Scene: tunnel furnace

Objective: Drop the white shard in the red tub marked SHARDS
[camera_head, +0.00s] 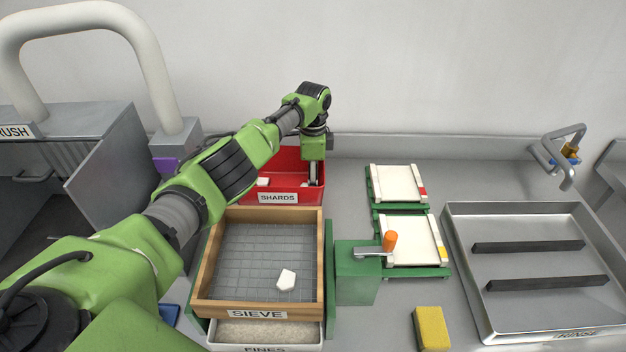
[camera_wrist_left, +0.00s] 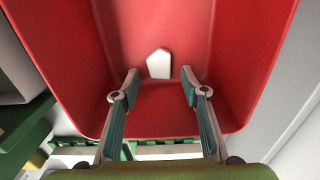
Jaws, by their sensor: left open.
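The red tub marked SHARDS (camera_head: 285,197) stands behind the sieve (camera_head: 258,311). My left gripper (camera_head: 314,180) points down into the right part of the tub, its fingers partly hidden by the tub's front wall. In the left wrist view the fingers (camera_wrist_left: 159,90) are open and apart with nothing between them. A white shard (camera_wrist_left: 159,63) lies in the tub beyond the fingertips. In the head view a white piece (camera_head: 263,181) shows in the tub, left of the gripper; I cannot tell if it is the same one. Another white shard (camera_head: 286,279) lies on the sieve mesh.
A tray marked FINES (camera_head: 265,348) sits under the sieve. A green box with an orange-knobbed crank (camera_head: 390,241) is right of it. Two green racks with white plates (camera_head: 398,183) stand behind, a metal basin (camera_head: 540,215) is at right, and a yellow sponge (camera_head: 432,328) lies in front.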

